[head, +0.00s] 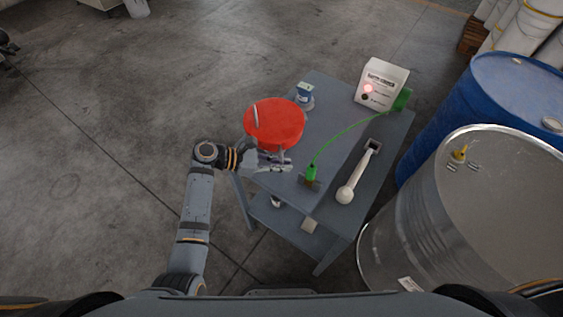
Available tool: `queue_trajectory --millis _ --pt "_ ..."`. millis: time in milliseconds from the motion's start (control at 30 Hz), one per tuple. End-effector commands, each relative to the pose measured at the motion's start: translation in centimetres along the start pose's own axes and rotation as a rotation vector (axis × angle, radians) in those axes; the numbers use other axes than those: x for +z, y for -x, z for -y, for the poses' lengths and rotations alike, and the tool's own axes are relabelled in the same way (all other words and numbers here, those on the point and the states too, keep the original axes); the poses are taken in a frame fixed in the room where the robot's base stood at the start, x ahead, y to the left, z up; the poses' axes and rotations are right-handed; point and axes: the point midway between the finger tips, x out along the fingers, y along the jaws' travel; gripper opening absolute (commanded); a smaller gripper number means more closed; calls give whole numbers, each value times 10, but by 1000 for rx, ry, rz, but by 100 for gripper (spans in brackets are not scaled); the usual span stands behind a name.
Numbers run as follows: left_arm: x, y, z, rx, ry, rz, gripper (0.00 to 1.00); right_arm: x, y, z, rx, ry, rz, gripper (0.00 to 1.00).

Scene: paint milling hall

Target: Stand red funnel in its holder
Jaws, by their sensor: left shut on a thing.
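The red funnel (274,122) shows as a wide red round shape at the left edge of the grey table, seen from above. My left gripper (276,161) is at its near side, shut on it. The funnel hides part of the table's left edge behind it. I cannot tell from this view whether it touches the table top. I cannot make out the funnel's holder for sure; a small blue piece on a round grey base (304,96) stands just behind and right of the funnel. My right gripper is not in view.
The grey table (327,121) also bears a white box (382,82), a green cable leading to a green clamp (311,174), and a pale tool (355,178) at its right side. A steel drum (490,215) and a blue drum (515,85) stand close on the right.

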Motion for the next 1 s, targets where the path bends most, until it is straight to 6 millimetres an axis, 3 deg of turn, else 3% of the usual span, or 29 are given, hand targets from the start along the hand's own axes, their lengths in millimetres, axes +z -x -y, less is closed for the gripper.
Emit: queue_trajectory --millis 367,400,600,867,1000 --pt "-7 -3 0 0 -2 0 0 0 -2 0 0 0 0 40" --pt "-7 -3 0 0 -2 0 12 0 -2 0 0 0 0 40" --pt "-7 -3 0 0 0 0 36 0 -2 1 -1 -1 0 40" --pt "-9 -3 1 -1 3 -2 36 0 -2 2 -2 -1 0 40" --pt "-9 12 0 2 0 -5 36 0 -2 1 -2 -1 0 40"
